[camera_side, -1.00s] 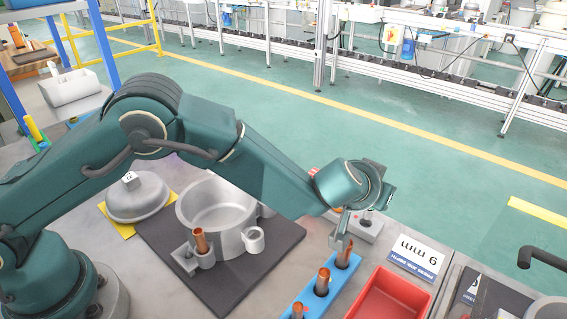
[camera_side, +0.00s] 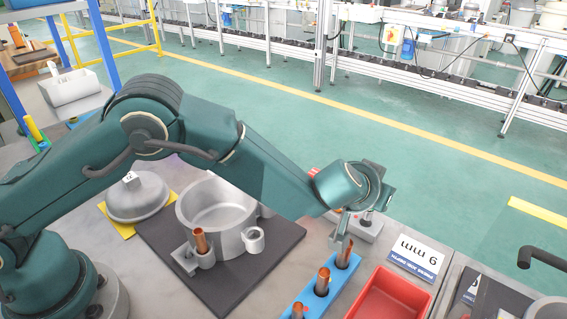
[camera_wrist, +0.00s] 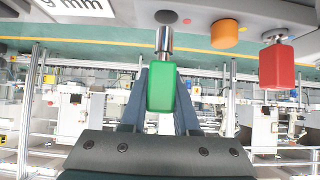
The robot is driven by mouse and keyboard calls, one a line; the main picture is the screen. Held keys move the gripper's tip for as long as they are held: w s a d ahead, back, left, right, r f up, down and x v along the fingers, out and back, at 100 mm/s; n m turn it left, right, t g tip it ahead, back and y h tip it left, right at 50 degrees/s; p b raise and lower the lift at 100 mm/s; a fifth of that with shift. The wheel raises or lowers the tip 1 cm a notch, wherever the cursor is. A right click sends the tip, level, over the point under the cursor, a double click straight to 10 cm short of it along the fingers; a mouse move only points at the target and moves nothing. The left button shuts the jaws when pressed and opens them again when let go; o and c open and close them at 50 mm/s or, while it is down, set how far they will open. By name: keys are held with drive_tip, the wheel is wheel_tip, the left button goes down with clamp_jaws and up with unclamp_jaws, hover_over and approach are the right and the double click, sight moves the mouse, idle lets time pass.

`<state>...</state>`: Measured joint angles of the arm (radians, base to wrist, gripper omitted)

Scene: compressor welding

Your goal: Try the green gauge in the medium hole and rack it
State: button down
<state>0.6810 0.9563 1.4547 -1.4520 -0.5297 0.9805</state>
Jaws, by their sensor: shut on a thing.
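The green gauge (camera_wrist: 162,90) shows in the wrist view as a green block handle with a short metal pin. My gripper (camera_wrist: 162,74) is shut on the handle, with one dark finger on each side. The pin points toward a round black feature (camera_wrist: 166,17) on a grey block (camera_wrist: 200,12); whether the tip is in it or only in front of it, I cannot tell. In the side view my wrist hides the green gauge, above and near a grey block (camera_side: 367,231) on the bench. The medium hole cannot be made out for certain.
A red gauge (camera_wrist: 277,65) and an orange knob-like piece (camera_wrist: 228,33) are close beside the green gauge.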

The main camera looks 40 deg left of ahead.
drive_tip(key=shift+f, duration=1.45)
drive_tip(key=c, duration=0.6)
unclamp_jaws()
drive_tip(key=shift+v, duration=2.55)
drive_tip(key=shift+r, duration=0.1)
